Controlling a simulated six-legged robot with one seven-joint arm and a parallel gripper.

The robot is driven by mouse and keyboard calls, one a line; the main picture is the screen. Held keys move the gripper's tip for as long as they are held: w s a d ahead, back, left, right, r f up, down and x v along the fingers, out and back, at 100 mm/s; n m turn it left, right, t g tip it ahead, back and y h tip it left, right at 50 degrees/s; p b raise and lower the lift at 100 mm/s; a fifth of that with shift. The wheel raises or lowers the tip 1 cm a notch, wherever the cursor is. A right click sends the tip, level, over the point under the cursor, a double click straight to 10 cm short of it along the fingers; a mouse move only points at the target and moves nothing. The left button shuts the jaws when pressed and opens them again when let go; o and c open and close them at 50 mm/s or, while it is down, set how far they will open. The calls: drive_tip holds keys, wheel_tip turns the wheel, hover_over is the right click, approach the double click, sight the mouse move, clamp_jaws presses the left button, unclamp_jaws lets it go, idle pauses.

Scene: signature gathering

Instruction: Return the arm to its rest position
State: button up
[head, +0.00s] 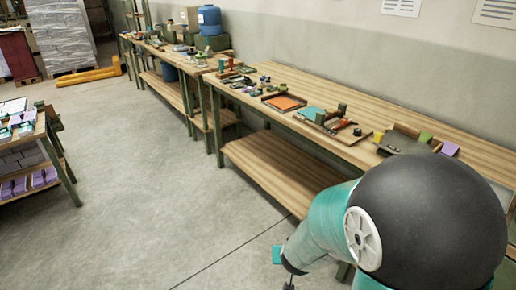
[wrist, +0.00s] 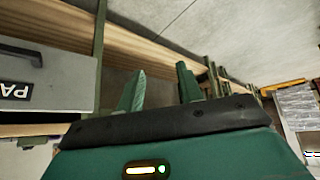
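My arm shows in the head view at the lower right as a large black rounded joint and a teal link, folded low in front of the workbench (head: 262,160). In the wrist view my gripper (wrist: 160,82) has two green fingers standing apart, with nothing between them. The gripper is open and empty. In the head view my gripper's fingers cannot be made out clearly.
The long wooden bench along the wall carries an orange tray (head: 284,102), a teal sheet (head: 313,113) and several small items. A second table (head: 38,130) stands at the left. The grey floor (head: 140,170) between them is clear. A grey box (wrist: 45,85) is close in the wrist view.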

wheel_tip(320, 180, up, 10)
drive_tip(key=s+a+f+y, duration=0.1)
drive_tip(key=s+y, duration=0.1)
drive_tip(key=s+d+r, duration=0.3)
drive_tip(key=s+r, duration=0.4)
drive_tip(key=r, duration=0.1)
drive_tip(key=s+d+r+g+h, duration=0.1)
drive_tip(key=s+d+r, duration=0.3)
drive_tip(key=s+r, duration=0.4)
drive_tip(key=shift+h, duration=0.3)
drive_tip(key=shift+d, duration=0.1)
